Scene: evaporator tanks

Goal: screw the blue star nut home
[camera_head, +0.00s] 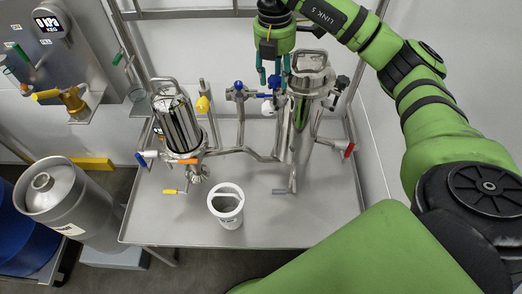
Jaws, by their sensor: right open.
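A small blue knob-like part (276,89) shows just below the fingertips of my right gripper (273,79), beside the right steel tank (306,88). A second blue part (238,86) sits on the pipework to its left. I cannot tell for sure which of them is the star nut. My right gripper comes down from the top with its teal fingers apart and open. Whether the fingers touch the blue part is too small to tell. My left gripper is not in view.
A left steel tank (176,118) and pipes stand on the steel table (270,215). A white bucket (227,203) stands near the table's front. A yellow knob (202,104) and a red-handled valve (349,150) stick out. A steel keg (62,200) stands at left.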

